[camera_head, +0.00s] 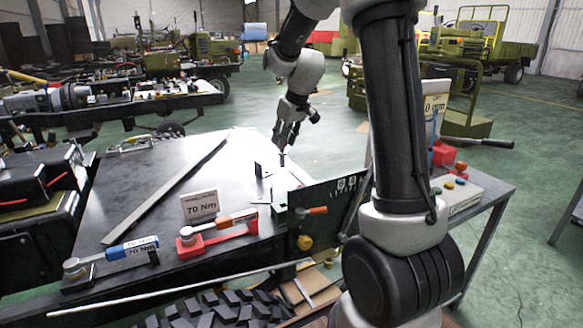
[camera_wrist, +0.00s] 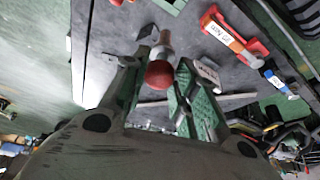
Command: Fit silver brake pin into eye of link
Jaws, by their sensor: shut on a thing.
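My gripper (camera_head: 284,142) is over the far right part of the dark table in the head view. In the wrist view my gripper (camera_wrist: 160,88) is shut on a silver pin (camera_wrist: 163,46) with a round red knob. The knob lies between the two green-padded fingers, and the silver end points away from the camera, toward the table. Small upright pieces (camera_head: 258,170) stand on the table just below my gripper in the head view. I cannot tell which of them is the link, and its eye does not show clearly.
The dark table (camera_head: 160,175) bears a long flat bar, a red-and-orange torque wrench (camera_head: 217,228), a blue-handled wrench (camera_head: 112,252) and a 70 Nm sign (camera_head: 200,206). A side stand (camera_head: 470,195) with coloured buttons is at right. Green floor lies beyond the table.

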